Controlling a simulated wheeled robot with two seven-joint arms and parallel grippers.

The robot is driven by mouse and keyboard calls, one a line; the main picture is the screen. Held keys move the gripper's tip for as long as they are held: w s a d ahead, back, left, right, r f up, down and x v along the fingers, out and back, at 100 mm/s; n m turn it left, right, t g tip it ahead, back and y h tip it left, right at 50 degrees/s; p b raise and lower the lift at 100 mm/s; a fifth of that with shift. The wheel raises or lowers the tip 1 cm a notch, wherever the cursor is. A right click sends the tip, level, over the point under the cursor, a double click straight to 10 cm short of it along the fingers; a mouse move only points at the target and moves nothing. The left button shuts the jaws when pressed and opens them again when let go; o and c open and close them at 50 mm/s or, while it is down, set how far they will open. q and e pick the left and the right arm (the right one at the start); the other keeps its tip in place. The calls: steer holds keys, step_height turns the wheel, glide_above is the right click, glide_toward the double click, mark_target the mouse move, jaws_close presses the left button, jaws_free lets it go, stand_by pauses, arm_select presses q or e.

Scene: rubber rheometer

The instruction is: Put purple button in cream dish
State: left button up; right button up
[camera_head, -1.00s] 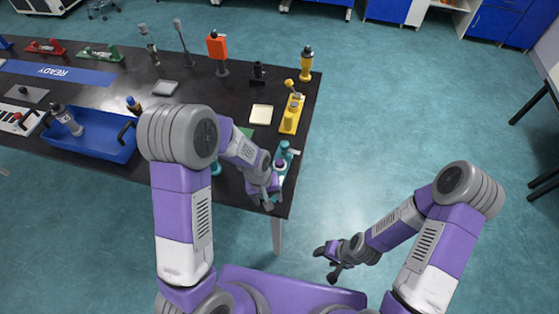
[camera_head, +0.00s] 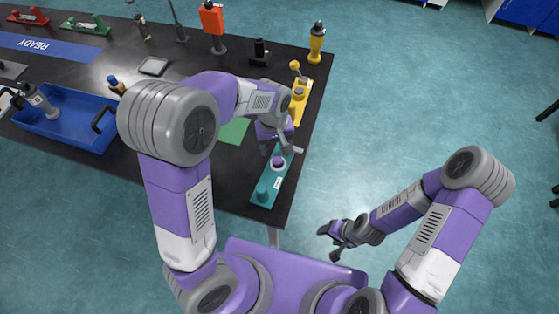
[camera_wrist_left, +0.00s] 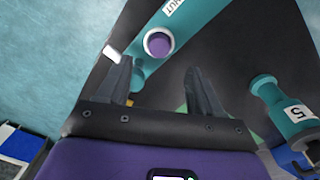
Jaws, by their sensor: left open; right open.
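The purple button (camera_head: 277,162) sits in a round holder on a long teal fixture (camera_head: 270,178) at the table's right edge. In the left wrist view the button (camera_wrist_left: 158,43) lies just beyond the fingertips, roughly between them. My left gripper (camera_head: 277,147) is open and empty beside the button on its far side; it also shows in the wrist view (camera_wrist_left: 152,66). I cannot tell its height over the fixture. The cream dish is hidden behind my left arm in the head view. My right gripper (camera_head: 329,243) is open and empty, off the table over the floor.
A green mat (camera_head: 235,130) lies left of the gripper. A blue tray (camera_head: 65,137) stands at left.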

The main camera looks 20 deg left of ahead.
mark_target(277, 160)
arm_select(q)
steer(key=shift+f, duration=0.5)
step_height(277, 160, down, 2)
steer(key=shift+f+b, duration=0.15)
steer(key=shift+b, duration=0.3)
steer(key=f+b, duration=0.1)
steer(key=f, duration=0.4)
steer(key=shift+w+b, duration=0.2)
steer(key=shift+b, duration=0.15)
steer(key=shift+r, duration=0.15)
steer(key=c, duration=1.1)
